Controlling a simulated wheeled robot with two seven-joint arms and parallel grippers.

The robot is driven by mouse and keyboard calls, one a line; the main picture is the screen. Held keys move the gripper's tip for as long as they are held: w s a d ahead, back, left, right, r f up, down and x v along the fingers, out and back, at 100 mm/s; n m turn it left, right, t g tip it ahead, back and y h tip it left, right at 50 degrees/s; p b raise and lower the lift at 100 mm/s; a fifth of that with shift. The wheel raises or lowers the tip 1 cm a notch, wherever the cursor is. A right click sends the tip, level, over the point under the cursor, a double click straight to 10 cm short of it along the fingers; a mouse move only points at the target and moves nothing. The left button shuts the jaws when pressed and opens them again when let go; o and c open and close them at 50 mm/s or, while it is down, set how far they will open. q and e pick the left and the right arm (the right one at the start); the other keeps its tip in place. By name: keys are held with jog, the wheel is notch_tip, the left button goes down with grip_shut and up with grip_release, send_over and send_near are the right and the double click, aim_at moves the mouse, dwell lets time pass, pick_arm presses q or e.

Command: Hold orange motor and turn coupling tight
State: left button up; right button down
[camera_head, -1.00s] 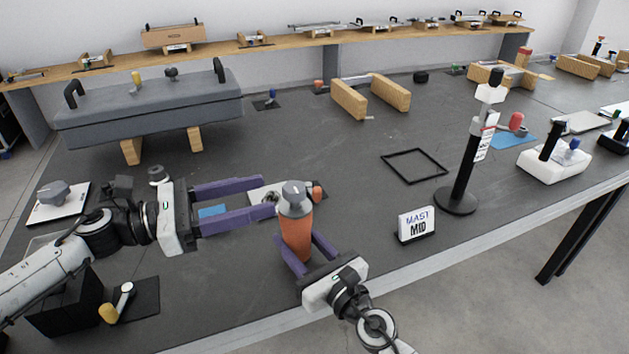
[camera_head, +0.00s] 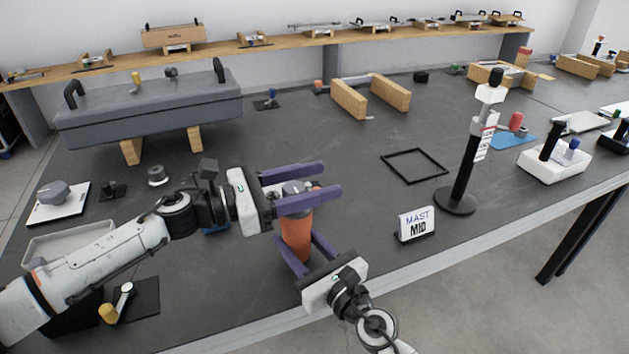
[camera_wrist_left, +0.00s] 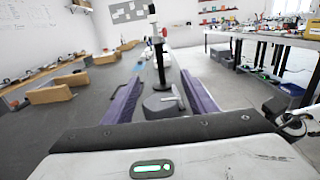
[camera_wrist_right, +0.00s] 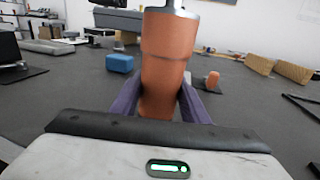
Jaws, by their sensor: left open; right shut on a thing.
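The orange motor (camera_head: 296,236) stands upright near the table's front edge, and its body fills the middle of the right wrist view (camera_wrist_right: 166,62). My right gripper (camera_head: 302,258) is shut on its lower body from the front. The grey coupling (camera_head: 293,188) on top is partly hidden by my left gripper (camera_head: 318,183). In the left wrist view, the coupling (camera_wrist_left: 161,104) with its pale pointer lies between the purple fingers. Those fingers are open, one on each side of it, with visible gaps.
A dark mast (camera_head: 463,170) with a "MAST MID" sign (camera_head: 417,224) stands right of the motor. A black square frame (camera_head: 414,164) lies flat behind. A yellow-handled crank (camera_head: 117,303) sits at the front left.

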pick_arm(q)
jog(key=c, duration=1.1)
jog(key=shift+o, duration=0.2)
jog(key=shift+m+g, duration=0.4)
jog(key=shift+g, duration=0.2)
jog(key=shift+s+d+m+g+h, duration=0.15)
jog(key=shift+s+m+g, duration=0.15)
jog(key=shift+m+g, duration=1.1)
jog(key=shift+s+a+m+g+h, duration=0.25)
jog(key=shift+m+g, duration=0.55)
jog(key=shift+g, duration=1.1)
jog(key=shift+s+d+m+g, duration=0.1)
jog(key=shift+d+m+g, duration=0.15)
jog(key=shift+g, duration=0.25)
jog(key=shift+s+a+f+m+g+y, duration=0.15)
jog(key=shift+s+m+g+y, duration=0.2)
jog(key=shift+g, duration=0.25)
